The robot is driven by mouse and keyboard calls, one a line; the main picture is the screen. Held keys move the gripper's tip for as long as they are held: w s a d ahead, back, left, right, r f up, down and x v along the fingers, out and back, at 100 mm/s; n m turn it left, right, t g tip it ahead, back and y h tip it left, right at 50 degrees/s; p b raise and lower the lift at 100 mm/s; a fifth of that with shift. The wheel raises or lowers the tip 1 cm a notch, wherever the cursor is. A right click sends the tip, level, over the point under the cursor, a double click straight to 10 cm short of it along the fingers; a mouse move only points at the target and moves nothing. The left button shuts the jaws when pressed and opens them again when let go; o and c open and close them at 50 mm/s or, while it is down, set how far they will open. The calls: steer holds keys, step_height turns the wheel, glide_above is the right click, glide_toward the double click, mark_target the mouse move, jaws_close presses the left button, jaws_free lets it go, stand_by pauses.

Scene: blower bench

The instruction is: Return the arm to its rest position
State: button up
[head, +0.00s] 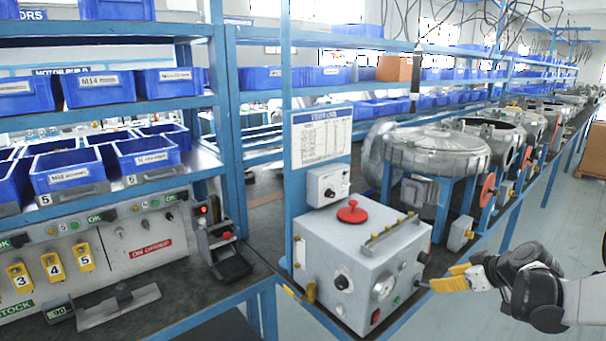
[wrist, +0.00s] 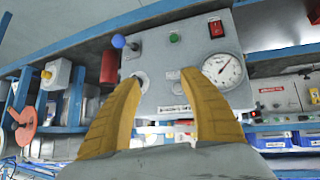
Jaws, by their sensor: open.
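My gripper (head: 446,279) is at the right in the head view, with yellow fingers pointing left toward the front of a grey control box (head: 345,245). My dark and white arm reaches in from the right edge. In the wrist view my gripper (wrist: 163,76) is open, its two fingers spread apart with nothing held between them. Whether the fingertips touch the box cannot be told.
A red knob (head: 352,212) tops the box. Large metal blower housings (head: 440,150) line the bench behind it. A left bench holds blue bins (head: 66,171) and a panel with yellow numbered switches (head: 52,266). The floor (head: 545,215) at the right is open.

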steer(key=s+a+r+m+g+h, duration=0.15)
steer(key=s+a+r, duration=0.25)
steer(key=s+a, duration=0.5)
steer(key=s+a+r+m+h, duration=0.15)
steer(key=s+a+r, duration=0.25)
steer(key=s+a, duration=0.5)
steer(key=s+a+f+m, duration=0.1)
steer(key=s+a+m, duration=0.1)
steer(key=s, duration=0.7)
steer(key=shift+s+a+f+m, duration=0.25)
steer(key=shift+s+f+m, duration=0.1)
steer(key=shift+s+m, duration=0.05)
stand_by(1.0)
